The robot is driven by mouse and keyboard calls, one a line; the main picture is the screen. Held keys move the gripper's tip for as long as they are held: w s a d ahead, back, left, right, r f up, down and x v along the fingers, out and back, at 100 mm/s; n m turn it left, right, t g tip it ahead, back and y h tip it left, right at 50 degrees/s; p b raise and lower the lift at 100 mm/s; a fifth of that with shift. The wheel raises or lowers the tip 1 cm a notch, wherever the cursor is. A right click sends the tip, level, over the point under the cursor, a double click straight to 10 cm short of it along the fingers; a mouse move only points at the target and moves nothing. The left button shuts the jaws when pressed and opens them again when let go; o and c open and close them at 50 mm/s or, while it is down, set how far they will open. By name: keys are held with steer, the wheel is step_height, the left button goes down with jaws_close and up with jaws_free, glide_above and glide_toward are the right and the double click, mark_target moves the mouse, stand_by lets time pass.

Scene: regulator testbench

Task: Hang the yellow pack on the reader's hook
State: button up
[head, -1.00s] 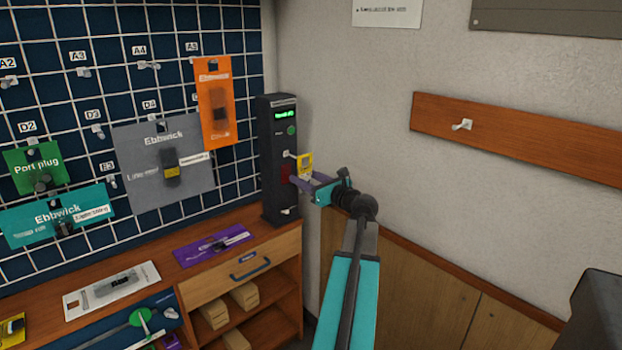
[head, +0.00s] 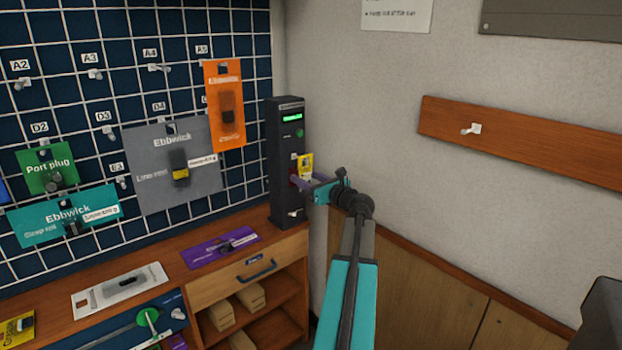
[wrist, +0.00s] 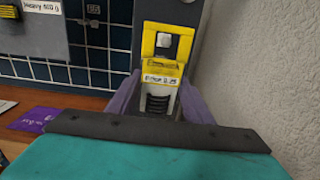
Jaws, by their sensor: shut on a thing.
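The yellow pack (head: 306,168) is held up at the front of the dark reader column (head: 286,203). My gripper (head: 308,186) is shut on its lower part. In the wrist view the pack (wrist: 163,67) is upright between my two purple fingers (wrist: 158,100), with a pale lower section and a dark grille. A white hook end (wrist: 164,41) shows inside the opening at its top. I cannot tell whether the pack hangs on the hook or is only in front of it. The reader's small screen (head: 292,118) is lit green.
A pegboard (head: 60,110) with hanging packs, including orange (head: 225,105) and grey (head: 160,190), is on the left. A wooden bench (head: 215,285) holds a purple pack (head: 222,248) below. A wooden rail (head: 560,152) with a hook is on the right wall.

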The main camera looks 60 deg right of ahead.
steer(key=shift+w+d+f+b, duration=0.2)
steer(key=shift+w+f+b, duration=0.15)
steer(key=shift+w, duration=0.3)
steer(key=shift+w, duration=0.1)
stand_by(0.4)
steer(key=o, duration=1.1)
steer(key=v, duration=1.4)
steer(key=shift+d+b, duration=0.1)
steer(key=shift+b, duration=0.3)
